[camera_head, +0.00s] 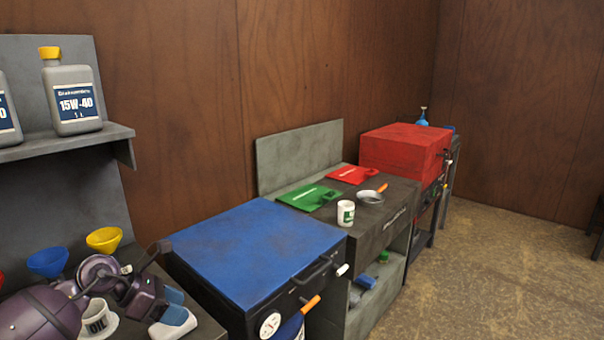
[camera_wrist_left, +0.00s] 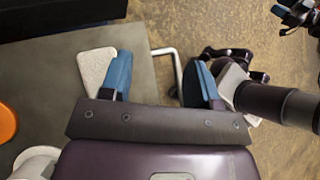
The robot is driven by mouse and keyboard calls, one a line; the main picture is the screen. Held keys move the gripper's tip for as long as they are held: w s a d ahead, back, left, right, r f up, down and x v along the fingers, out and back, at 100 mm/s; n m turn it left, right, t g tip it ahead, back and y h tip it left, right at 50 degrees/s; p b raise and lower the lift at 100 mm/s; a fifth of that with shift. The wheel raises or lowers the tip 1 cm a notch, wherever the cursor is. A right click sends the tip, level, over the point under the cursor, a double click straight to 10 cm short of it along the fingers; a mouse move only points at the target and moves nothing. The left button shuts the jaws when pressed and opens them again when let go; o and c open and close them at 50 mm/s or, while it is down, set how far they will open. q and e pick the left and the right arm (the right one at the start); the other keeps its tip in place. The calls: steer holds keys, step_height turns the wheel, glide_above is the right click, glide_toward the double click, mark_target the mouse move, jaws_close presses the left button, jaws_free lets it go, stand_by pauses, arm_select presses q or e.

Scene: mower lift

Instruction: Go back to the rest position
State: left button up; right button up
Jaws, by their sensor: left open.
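My left gripper (camera_head: 173,305) is at the lower left of the head view, low over the near end of the grey worktop. In the left wrist view its two blue fingers (camera_wrist_left: 160,85) stand wide apart with nothing between them. A white rounded block (camera_wrist_left: 97,70) lies beside the outer side of one finger; I cannot tell whether they touch. A white OIL mug (camera_head: 96,316) stands close to my left arm.
Blue and yellow funnels (camera_head: 104,239) stand behind my left arm, under a shelf with oil jugs (camera_head: 72,95). A blue-topped grill (camera_head: 255,250) is just right of the gripper. Beyond are a counter (camera_head: 375,215) and a red grill (camera_head: 400,148).

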arm_select(q)
steer(key=s+d+r+n+t+h, duration=0.4)
steer(key=d+r+n+t+h, duration=0.15)
steer(key=n+t, duration=0.65)
steer(key=s+a+f+n+g+y, duration=0.1)
steer(key=s+a+f+n+y, duration=0.2)
steer(key=n+y, duration=0.3)
steer(key=s+a+f+n+g+y, duration=0.1)
steer(key=s+a+f+n+y, duration=0.3)
steer(key=n, duration=0.9)
steer(key=s+a+f+n+g+y, duration=0.1)
steer(key=s+a+f+n+y, duration=0.2)
steer(key=s+n+y, duration=0.4)
steer(key=shift+a+f+n+y, duration=0.2)
steer(key=shift+f+n+y, duration=0.2)
steer(key=shift+n, duration=0.45)
steer(key=shift+a+f+n+y, duration=0.15)
steer(key=shift+f+n+y, duration=0.2)
steer(key=shift+n, duration=0.5)
steer(key=s+d+f+n+g+h, duration=0.25)
steer(key=s+g, duration=0.25)
steer(key=s, duration=0.3)
steer(key=s+d+f+n+g+h, duration=0.1)
steer(key=s+f+n+g, duration=0.25)
steer(key=s, duration=0.55)
steer(key=w+f+m+t, duration=0.1)
steer(key=w+f+t, duration=0.6)
steer(key=f, duration=0.3)
steer(key=shift+f, duration=0.3)
